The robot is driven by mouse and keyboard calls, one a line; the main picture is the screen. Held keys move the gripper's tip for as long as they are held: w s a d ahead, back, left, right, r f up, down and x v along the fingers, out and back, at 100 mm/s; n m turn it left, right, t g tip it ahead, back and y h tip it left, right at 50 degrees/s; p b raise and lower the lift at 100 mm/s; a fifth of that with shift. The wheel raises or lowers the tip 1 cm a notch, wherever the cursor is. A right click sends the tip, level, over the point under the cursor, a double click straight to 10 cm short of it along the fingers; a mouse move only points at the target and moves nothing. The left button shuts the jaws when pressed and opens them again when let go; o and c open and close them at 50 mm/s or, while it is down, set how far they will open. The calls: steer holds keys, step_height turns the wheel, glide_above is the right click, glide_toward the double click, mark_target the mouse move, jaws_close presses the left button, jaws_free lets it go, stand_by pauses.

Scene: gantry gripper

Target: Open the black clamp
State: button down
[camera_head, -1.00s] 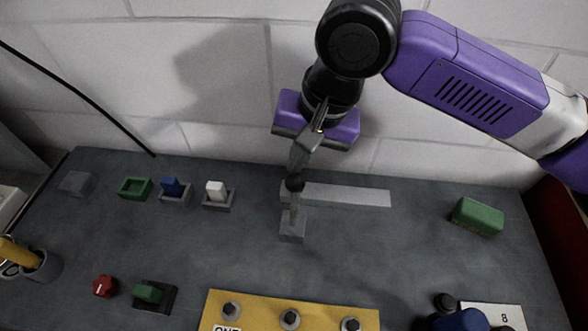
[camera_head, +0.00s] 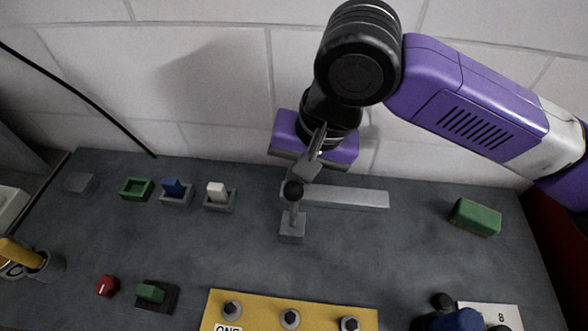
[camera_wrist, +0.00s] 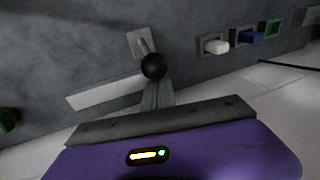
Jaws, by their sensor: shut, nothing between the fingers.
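A grey post on a small square base (camera_head: 291,231) carries a black ball knob (camera_head: 293,190); no other part looks like a black clamp. In the wrist view, the knob (camera_wrist: 153,66) is in front of its grey base (camera_wrist: 139,42). My gripper (camera_head: 306,168) is shut and empty, pointing down just behind and above the knob. In the wrist view, my shut fingers (camera_wrist: 156,92) end right at the knob's near side. I cannot tell whether they touch it. The fingertips are partly hidden by the knob.
A light grey bar (camera_head: 345,198) lies just right of the post. Green, blue and white switches (camera_head: 218,202) stand to the left. A yellow panel with several bolts (camera_head: 262,304) is in front, a green block (camera_head: 475,217) at right. The white wall (camera_head: 210,60) is close behind.

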mark_target(292, 187)
steer(key=shift+s+f+p, duration=0.15)
steer(key=shift+s+p, duration=0.1)
steer(key=shift+s, duration=0.85)
steer(key=shift+s+f+p, duration=0.1)
steer(key=shift+s+p, duration=0.15)
steer(key=shift+s, duration=0.8)
steer(key=shift+w+a+r+p, duration=0.1)
steer(key=shift+w+r+p, duration=0.2)
steer(key=shift+r+p, duration=0.3)
steer(key=shift+w+r+p, duration=0.25)
steer(key=shift+r+p, duration=0.3)
steer(key=shift+p, duration=0.05)
steer(key=r+p, duration=0.4)
steer(key=p, duration=0.1)
steer(key=r+p, duration=0.2)
steer(key=r, duration=0.1)
steer(key=shift+s, duration=0.35)
steer(key=shift+f, duration=0.15)
